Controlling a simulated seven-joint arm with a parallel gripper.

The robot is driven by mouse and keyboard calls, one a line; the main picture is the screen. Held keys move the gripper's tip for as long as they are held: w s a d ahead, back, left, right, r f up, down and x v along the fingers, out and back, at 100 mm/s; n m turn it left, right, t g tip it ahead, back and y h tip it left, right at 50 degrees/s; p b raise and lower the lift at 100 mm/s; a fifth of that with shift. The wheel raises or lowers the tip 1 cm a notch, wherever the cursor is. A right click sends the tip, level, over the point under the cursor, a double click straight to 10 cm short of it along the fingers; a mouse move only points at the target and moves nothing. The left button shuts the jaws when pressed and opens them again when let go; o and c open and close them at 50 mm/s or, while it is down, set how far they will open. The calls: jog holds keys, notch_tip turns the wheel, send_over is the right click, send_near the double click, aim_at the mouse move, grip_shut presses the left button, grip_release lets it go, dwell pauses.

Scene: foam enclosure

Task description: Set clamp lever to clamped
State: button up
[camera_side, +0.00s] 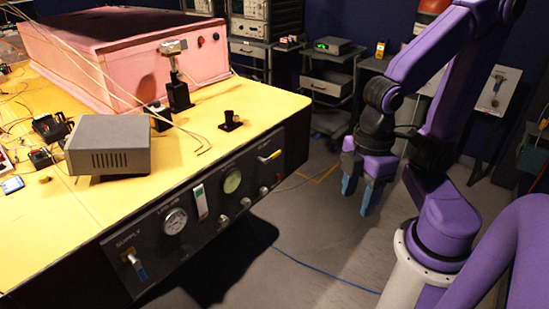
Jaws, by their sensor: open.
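A dark front panel (150,250) runs along the edge of the yellow bench. At its right end is a small lever with a yellow handle (269,157), tilted up to the right. At its left end, under the word SUPPLY, is a lever with a blue handle (137,268), pointing down and to the right. No clamp label is readable, so I cannot tell which one is the clamp lever. My gripper (358,196) hangs to the right of the panel, fingers pointing down, open and empty. It is apart from both levers.
The yellow bench top (60,230) carries a grey box (108,145), small black mounts and a pink foam enclosure (130,50). Thin rods stick out over the bench. A gauge (174,220) and several knobs sit on the panel. Open floor lies between panel and gripper.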

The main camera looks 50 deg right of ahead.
jog(key=shift+w, duration=0.1)
jog(key=c, duration=0.5)
jog(key=shift+w+a+r, duration=0.1)
jog(key=shift+w+a, duration=0.15)
jog(key=shift+w, duration=0.05)
grip_shut()
jog(key=w+d+r+m, duration=0.15)
jog(key=w+m, duration=0.55)
jog(key=w, duration=1.9)
jog(key=w+d+f+m, duration=0.2)
jog(key=w+d, duration=0.5)
jog(key=d, duration=0.6)
jog(key=w+d+f+m, duration=0.3)
jog(key=w+d+f, duration=0.2)
jog(key=d, duration=0.8)
jog(key=w, duration=0.2)
jog(key=shift+w+m, duration=0.3)
jog(key=shift+w, duration=0.05)
jog(key=shift+f, duration=0.1)
